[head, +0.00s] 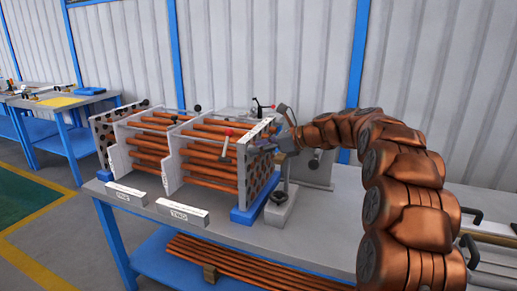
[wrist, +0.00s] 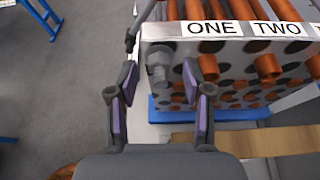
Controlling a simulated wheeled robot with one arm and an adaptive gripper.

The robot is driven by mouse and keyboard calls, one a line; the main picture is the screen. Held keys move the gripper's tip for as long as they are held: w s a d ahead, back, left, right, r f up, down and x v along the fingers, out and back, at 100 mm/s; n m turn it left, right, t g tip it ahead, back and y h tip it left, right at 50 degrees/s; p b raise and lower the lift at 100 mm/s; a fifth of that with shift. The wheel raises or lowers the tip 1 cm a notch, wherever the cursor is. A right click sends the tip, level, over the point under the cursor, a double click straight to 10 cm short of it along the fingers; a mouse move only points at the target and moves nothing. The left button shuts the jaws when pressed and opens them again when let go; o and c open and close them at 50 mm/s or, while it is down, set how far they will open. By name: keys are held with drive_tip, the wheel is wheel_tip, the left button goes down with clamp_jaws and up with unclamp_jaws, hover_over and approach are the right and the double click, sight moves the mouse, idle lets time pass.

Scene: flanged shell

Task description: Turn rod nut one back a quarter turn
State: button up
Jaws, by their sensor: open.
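A grey threaded rod end with a nut (wrist: 157,72) sticks out of the left edge of the perforated end plate (wrist: 228,92) in the wrist view. It is below and left of the ONE label (wrist: 208,28); I take it for rod nut one. My gripper (wrist: 158,90) is open, its fingers on either side of the nut with gaps visible. I cannot tell how far the nut reaches between the fingertips. In the head view my gripper (head: 284,136) is at the right end of the tube bundle (head: 205,146), and the nut is not distinguishable there.
A TWO label (wrist: 277,30) sits beside ONE, above copper tubes. Blue blocks (head: 248,208) support the shell on the grey bench (head: 245,238). A grey stand (head: 281,205) is close below my gripper.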

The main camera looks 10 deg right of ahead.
drive_tip(key=shift+w+a, duration=0.1)
drive_tip(key=shift+a, duration=0.1)
drive_tip(key=shift+f, duration=0.1)
clamp_jaws()
